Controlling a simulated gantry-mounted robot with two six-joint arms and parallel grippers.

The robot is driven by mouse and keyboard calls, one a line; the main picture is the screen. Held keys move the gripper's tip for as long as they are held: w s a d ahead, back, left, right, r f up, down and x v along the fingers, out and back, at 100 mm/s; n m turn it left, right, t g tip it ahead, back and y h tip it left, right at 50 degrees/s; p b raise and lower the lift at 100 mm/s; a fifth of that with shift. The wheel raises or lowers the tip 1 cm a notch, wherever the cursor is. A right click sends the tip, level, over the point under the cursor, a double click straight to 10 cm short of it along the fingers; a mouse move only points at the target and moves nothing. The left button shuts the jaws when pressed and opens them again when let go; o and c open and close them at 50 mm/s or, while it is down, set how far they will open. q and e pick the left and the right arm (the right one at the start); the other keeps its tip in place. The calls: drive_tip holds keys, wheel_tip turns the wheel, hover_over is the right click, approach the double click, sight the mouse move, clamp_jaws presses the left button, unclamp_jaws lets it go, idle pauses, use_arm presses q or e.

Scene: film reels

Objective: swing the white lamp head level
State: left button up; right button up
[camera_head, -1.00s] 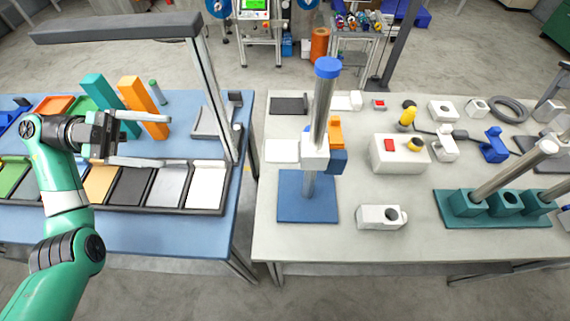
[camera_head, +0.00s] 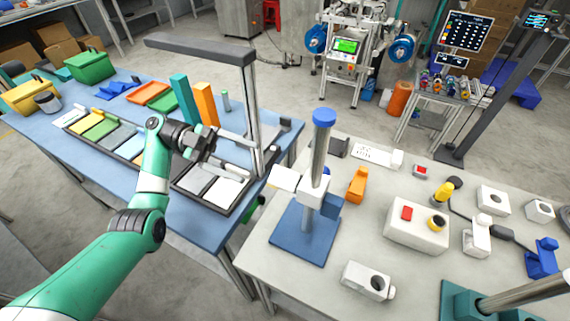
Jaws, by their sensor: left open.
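A white block (camera_head: 314,191) sits around the post of a stand with a blue base (camera_head: 303,238) and blue cap. A pale white plate (camera_head: 285,178) shows just left of it; I cannot tell whether they join. No part is clearly the white lamp head; a small white jointed piece (camera_head: 477,235) also stands on the right table. My left gripper (camera_head: 243,156) is over the left table, open, its two pale fingers apart with nothing visible between them. It is left of the stand and clear of it. My right gripper is out of view.
A grey post with a dark overhead arm (camera_head: 200,49) rises close beside my left gripper. Teal (camera_head: 183,99) and orange (camera_head: 207,104) blocks stand behind it. A white box with a red button (camera_head: 416,225) is on the right table. A gap separates the tables.

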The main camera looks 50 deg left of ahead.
sight(271, 173)
use_arm(q)
drive_tip(key=p+x, duration=0.3)
drive_tip(key=x, duration=0.2)
drive_tip(key=p+x, duration=0.4)
drive_tip(key=x, duration=0.1)
drive_tip(key=shift+s+p, duration=0.25)
drive_tip(key=shift+p, duration=0.05)
drive_tip(key=shift+w+d, duration=0.1)
drive_tip(key=shift+d, duration=0.1)
drive_tip(key=shift+c, duration=0.2)
clamp_jaws()
